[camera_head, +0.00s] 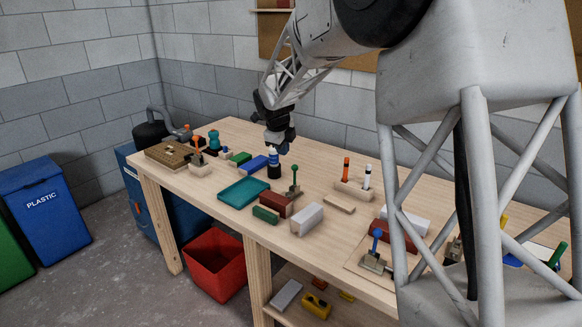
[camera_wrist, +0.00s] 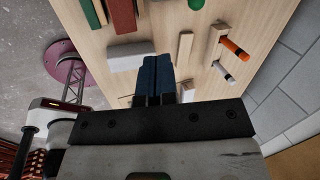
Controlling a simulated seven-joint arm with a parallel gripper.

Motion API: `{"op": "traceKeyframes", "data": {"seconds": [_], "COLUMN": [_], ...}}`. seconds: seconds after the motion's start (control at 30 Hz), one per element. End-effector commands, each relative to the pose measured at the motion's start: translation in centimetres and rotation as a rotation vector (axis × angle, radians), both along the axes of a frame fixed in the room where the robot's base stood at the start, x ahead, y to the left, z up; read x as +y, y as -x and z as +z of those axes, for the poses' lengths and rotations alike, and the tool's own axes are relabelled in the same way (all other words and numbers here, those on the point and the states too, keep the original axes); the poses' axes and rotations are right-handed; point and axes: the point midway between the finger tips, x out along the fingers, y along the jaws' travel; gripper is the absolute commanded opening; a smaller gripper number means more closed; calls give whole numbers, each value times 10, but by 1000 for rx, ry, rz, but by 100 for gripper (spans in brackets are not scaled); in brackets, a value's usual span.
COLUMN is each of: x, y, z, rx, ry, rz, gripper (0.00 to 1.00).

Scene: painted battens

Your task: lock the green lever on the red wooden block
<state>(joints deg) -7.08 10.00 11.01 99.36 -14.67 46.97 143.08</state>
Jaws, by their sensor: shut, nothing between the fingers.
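The green lever (camera_head: 295,177) stands upright in the head view, its base at the back right of the red wooden block (camera_head: 275,204). Whether the base sits on the block or just beside it I cannot tell.
A blue bottle (camera_head: 274,165) appears just below my gripper. A green block (camera_head: 265,215), a white block (camera_head: 307,218) and a teal tray (camera_head: 243,192) lie around the red block. Orange (camera_head: 346,169) and white (camera_head: 367,176) pegs stand to the right. A blue lever (camera_head: 376,241) is farther right.

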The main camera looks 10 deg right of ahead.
Motion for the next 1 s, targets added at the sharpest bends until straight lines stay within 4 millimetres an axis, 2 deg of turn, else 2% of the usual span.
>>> {"op": "traceKeyframes", "data": {"seconds": [0.17,0.37,1.0], "x": [-1,-3,-17], "y": [-1,-4,-28], "z": [-3,-16,-98], "rx": [0,3,1], "ry": [0,1,1], "rz": [0,0,0], "gripper": [0,0,0]}}
